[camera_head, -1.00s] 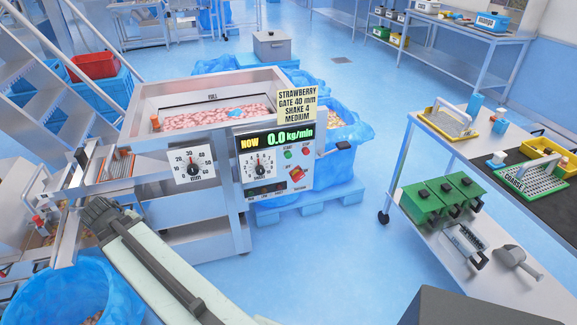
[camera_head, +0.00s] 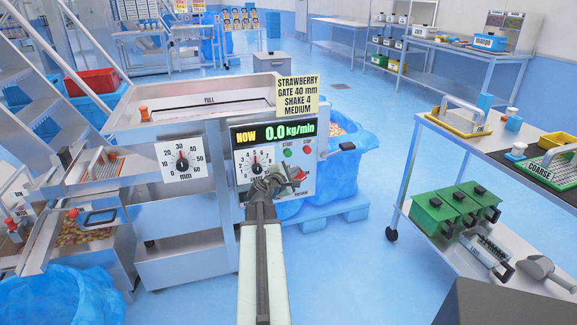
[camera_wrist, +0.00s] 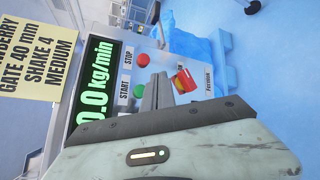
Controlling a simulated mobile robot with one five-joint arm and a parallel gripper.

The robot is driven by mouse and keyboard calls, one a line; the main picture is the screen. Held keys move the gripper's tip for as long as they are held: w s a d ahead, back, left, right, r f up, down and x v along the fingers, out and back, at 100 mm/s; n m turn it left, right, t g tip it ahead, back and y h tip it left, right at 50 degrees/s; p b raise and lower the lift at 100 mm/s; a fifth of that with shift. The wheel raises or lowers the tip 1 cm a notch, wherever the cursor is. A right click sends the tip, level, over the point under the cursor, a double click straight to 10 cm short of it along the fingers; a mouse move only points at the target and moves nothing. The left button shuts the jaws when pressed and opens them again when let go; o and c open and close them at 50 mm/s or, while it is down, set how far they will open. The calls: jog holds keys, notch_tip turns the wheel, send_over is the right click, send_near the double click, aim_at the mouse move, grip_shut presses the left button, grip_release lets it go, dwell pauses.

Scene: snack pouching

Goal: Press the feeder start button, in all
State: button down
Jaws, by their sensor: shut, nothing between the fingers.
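The green start button (camera_head: 287,152) sits on the feeder's control panel (camera_head: 312,170), left of the red stop button (camera_head: 306,149). The panel's display (camera_head: 276,134) reads 0.0 kg/min. My gripper (camera_head: 272,180) is shut and empty in front of the panel, below the start button, covering part of the shake dial (camera_head: 243,163) and the red switch.
A yellow sign (camera_head: 298,94) above the panel reads strawberry, gate 40 mm, shake 4, medium. The gate dial (camera_head: 183,160) is left of the panel. A blue-lined bin (camera_head: 340,170) stands behind right. A cart (camera_head: 480,150) with screens and green boxes is at right, across open floor.

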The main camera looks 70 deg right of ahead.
aim_at(288, 153)
jog(key=shift+s+d, duration=0.3)
jog(key=shift+s, duration=0.2)
jog(key=shift+w+d, duration=0.1)
jog(key=shift+w+d, duration=1.4)
jog(key=shift+d, duration=0.25)
jog(key=shift+w+d, duration=1.35)
jog(key=shift+d, duration=0.3)
jog(key=shift+w+d, duration=0.25)
jog(key=shift+d, duration=0.1)
jog(key=shift+w+d, duration=0.3)
jog(key=shift+d, duration=0.1)
dwell(0.4)
jog(key=shift+s+a, duration=0.6)
jog(key=shift+a, duration=0.15)
